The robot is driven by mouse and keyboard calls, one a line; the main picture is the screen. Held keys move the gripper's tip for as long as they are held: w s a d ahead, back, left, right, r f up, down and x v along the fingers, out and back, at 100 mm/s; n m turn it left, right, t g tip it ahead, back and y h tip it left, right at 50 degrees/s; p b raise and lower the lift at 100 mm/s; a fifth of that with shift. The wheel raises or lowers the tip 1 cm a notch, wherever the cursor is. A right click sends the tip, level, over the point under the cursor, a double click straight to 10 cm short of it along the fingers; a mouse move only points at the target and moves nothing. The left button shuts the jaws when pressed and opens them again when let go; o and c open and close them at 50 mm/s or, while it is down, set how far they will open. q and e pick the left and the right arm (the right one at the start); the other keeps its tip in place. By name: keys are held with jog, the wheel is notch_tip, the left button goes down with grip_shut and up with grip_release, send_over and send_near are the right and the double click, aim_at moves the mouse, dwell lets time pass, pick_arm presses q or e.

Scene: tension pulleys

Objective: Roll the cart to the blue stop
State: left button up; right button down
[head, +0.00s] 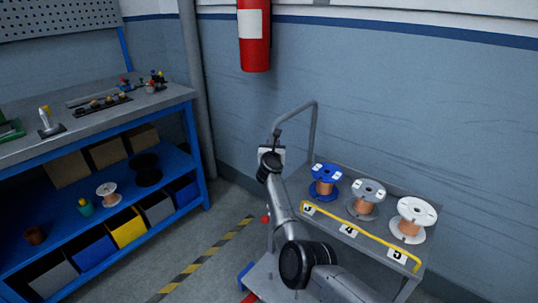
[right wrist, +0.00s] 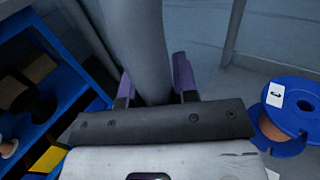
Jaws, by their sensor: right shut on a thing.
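The grey cart (head: 375,258) stands by the back wall, with a tubular handle (head: 313,130) rising at its left end. My right gripper (head: 277,134) is at the near upright of this handle. In the right wrist view, the grey tube (right wrist: 148,45) passes between the purple fingers of my right gripper (right wrist: 155,88), which is shut on it. A blue piece (head: 244,276) shows low by the cart's near left corner; I cannot tell whether it is the blue stop. My right arm hides part of the cart. My left gripper is out of view.
The cart carries a blue spool (head: 324,186), a grey spool (head: 366,200) and a white spool (head: 411,222) behind a yellow rail (head: 362,238). A blue workbench (head: 203,190) with bins stands at left.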

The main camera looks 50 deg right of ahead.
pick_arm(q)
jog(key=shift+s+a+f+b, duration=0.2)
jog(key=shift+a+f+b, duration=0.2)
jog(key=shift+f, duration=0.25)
pick_arm(e)
jog(key=shift+w+a+f, duration=0.1)
jog(key=shift+w+f, duration=0.05)
jog(key=shift+w, duration=0.4)
jog(key=c, duration=1.4)
grip_release()
jog(key=shift+f, duration=0.1)
jog(key=o, duration=0.5)
jog(key=shift+w+r, duration=0.25)
jog(key=shift+w, duration=0.1)
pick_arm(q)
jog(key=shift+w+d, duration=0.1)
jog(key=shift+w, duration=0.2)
pick_arm(e)
jog(key=shift+s, duration=0.1)
pick_arm(q)
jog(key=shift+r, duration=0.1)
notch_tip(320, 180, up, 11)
jog(key=p, duration=1.1)
pick_arm(e)
jog(key=v, duration=1.4)
